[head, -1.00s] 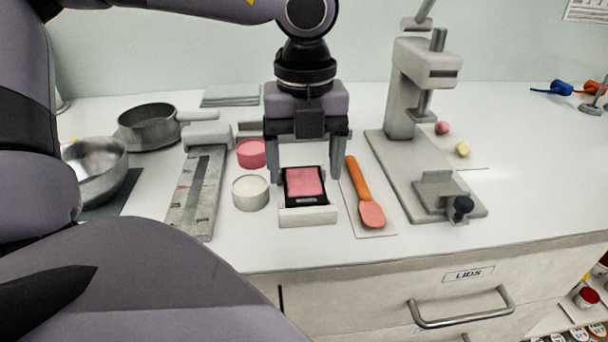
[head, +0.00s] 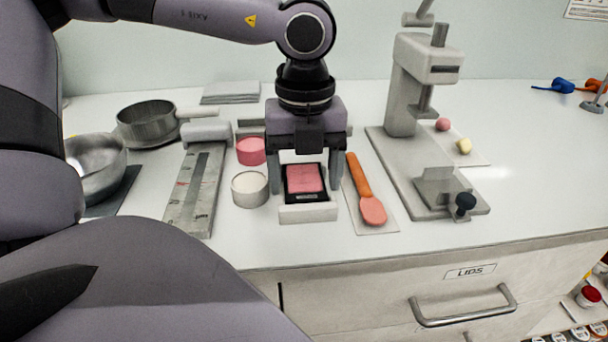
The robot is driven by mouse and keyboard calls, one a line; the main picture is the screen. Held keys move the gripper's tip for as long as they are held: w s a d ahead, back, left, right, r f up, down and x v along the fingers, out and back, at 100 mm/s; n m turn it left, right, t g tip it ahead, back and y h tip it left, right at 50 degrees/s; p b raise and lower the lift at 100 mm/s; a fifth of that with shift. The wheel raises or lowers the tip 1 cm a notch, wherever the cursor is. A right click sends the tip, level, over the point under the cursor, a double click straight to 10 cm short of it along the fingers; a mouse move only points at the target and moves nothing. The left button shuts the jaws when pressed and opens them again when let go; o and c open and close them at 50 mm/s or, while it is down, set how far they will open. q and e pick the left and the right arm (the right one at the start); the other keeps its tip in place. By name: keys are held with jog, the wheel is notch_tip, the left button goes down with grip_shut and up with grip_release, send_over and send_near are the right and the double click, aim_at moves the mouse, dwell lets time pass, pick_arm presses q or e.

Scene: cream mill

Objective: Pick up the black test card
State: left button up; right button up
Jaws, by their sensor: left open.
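The black test card (head: 305,197) carries a pink square swatch and leans on a small pale stand (head: 308,213) on the white worktop. My left gripper (head: 306,188) comes down from above, with its fingers open. One finger is left of the card and the other right of it, with gaps showing on both sides. I cannot tell whether the fingertips are level with the card in depth. My right gripper is not in view.
A white jar (head: 250,190) and a pink jar (head: 251,151) stand close left of the gripper. An orange spatula (head: 360,180) lies close right, before a grey press (head: 405,110). A grey scraper gauge (head: 197,190), pan (head: 147,122) and bowl (head: 97,165) stand left.

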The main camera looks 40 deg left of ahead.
pick_arm(q)
jog(key=shift+f, duration=0.15)
dwell(0.5)
jog(key=c, duration=0.8)
jog(key=shift+r+p, duration=0.45)
jog(key=shift+p, duration=0.05)
notch_tip(320, 180, up, 28)
jog(key=p, duration=0.4)
jog(key=shift+f, duration=0.2)
